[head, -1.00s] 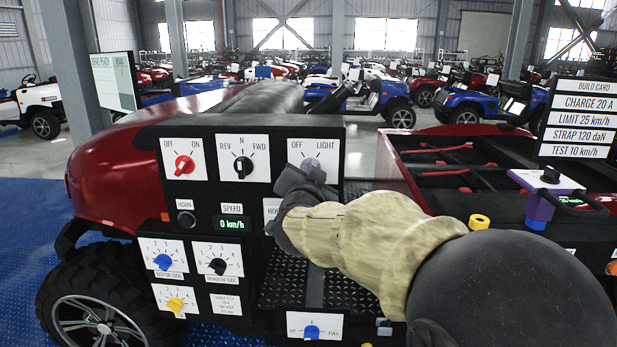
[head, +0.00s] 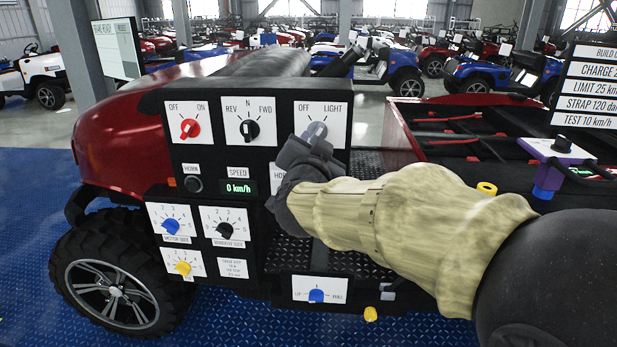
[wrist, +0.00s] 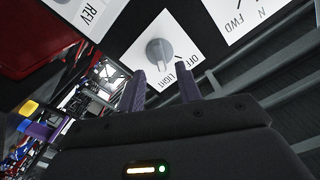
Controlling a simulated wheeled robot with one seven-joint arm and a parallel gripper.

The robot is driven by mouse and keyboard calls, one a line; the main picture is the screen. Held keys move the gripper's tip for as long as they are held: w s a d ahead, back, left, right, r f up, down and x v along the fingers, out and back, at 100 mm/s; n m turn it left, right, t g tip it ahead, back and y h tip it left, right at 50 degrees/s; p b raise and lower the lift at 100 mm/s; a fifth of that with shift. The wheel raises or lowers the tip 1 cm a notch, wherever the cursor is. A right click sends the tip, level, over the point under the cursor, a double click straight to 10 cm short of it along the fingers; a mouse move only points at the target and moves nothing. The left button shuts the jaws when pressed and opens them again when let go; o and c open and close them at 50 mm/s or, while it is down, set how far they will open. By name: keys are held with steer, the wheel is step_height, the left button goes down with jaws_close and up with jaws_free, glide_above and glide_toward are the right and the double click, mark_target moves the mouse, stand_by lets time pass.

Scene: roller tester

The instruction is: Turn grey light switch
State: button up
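The grey light switch (head: 316,130) is a round knob on a white plate marked OFF and LIGHT, at the upper right of the black panel. My gripper (head: 320,146) is just in front of and below it in the head view, hiding the plate's lower part. In the wrist view the grey switch (wrist: 158,50) lies just past the fingertips of my gripper (wrist: 160,72). The two purple fingers are apart with nothing between them. I cannot tell for sure which mark the knob points to.
The red OFF/ON knob (head: 190,128) and black REV/N/FWD knob (head: 249,129) are to the left. Below are a horn button (head: 194,184), the speed display (head: 240,187) reading 0 km/h, and several dials. A purple device (head: 556,150) is at the right.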

steer(key=s+b, duration=0.1)
steer(key=s, duration=1.2)
steer(key=shift+a, duration=0.2)
steer(key=w+d+f+n+g+y, duration=0.2)
steer(key=d+f+n+g, duration=0.1)
steer(key=f, duration=0.6)
steer(key=w+d+f+n+g+y, duration=0.1)
steer(key=d+f+n+g, duration=0.15)
steer(key=f, duration=0.55)
steer(key=s+d+f+n+g+h+p, duration=0.1)
steer(key=s+d+f+g+h, duration=0.1)
steer(key=s+d+f+g, duration=0.8)
step_height(320, 180, down, 5)
steer(key=s+d, duration=0.2)
steer(key=shift+d+r, duration=0.2)
steer(key=shift+d, duration=0.15)
